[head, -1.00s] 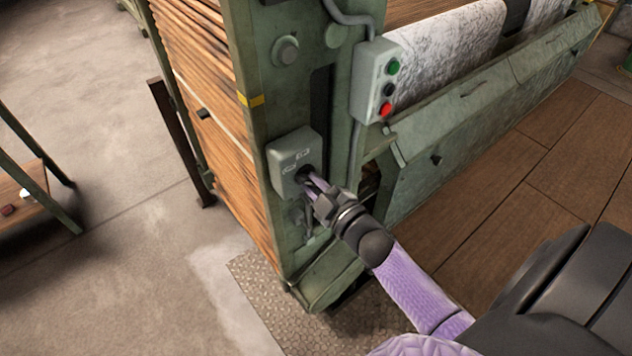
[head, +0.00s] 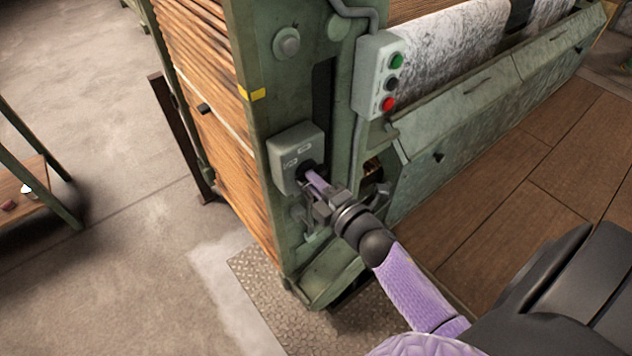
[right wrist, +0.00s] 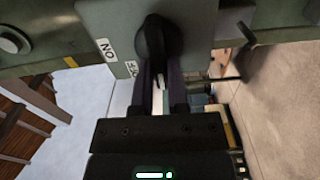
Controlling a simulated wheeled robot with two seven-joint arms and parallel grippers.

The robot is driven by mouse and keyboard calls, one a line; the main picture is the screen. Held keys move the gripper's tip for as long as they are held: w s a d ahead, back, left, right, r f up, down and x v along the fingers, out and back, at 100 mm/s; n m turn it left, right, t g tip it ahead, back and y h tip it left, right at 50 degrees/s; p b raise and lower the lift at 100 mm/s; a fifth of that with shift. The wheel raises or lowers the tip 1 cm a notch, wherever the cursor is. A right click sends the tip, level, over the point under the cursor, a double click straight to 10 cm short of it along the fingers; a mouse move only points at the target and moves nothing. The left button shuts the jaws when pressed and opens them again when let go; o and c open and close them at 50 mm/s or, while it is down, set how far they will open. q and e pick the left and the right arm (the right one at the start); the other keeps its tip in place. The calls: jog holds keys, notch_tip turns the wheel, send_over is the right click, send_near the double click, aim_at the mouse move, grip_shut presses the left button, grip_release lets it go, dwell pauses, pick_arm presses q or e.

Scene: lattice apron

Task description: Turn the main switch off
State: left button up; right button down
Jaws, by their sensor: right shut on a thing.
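The main switch is a grey-green box (head: 285,151) on the green machine post, with small white labels on its face. Its black rotary knob (right wrist: 158,42) shows in the right wrist view, with an "ON" label on the left and another label below it, partly covered. My right gripper (head: 311,177) is at the box, its fingers shut on the knob. In the right wrist view the fingers (right wrist: 158,85) reach up to the knob's lower part, one on each side. The fingers hide part of the knob in the head view. My left gripper is not in view.
A push-button box (head: 380,77) with green, black and red buttons is on the machine above and right of the switch. A long green trough (head: 470,120) runs off to the right. A small bench (head: 30,182) stands at left. The floor between is clear.

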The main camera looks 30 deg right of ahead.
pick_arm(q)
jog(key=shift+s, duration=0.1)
pick_arm(e)
jog(key=shift+a+f, duration=0.15)
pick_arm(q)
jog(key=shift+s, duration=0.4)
pick_arm(e)
jog(key=shift+n, duration=0.3)
jog(key=c, duration=0.6)
grip_release()
jog(key=shift+a, duration=0.15)
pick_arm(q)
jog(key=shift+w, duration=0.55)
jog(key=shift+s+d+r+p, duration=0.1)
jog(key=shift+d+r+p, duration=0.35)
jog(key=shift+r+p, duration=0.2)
pick_arm(e)
jog(key=s, duration=0.6)
jog(key=s+d, duration=0.1)
jog(key=s, duration=0.3)
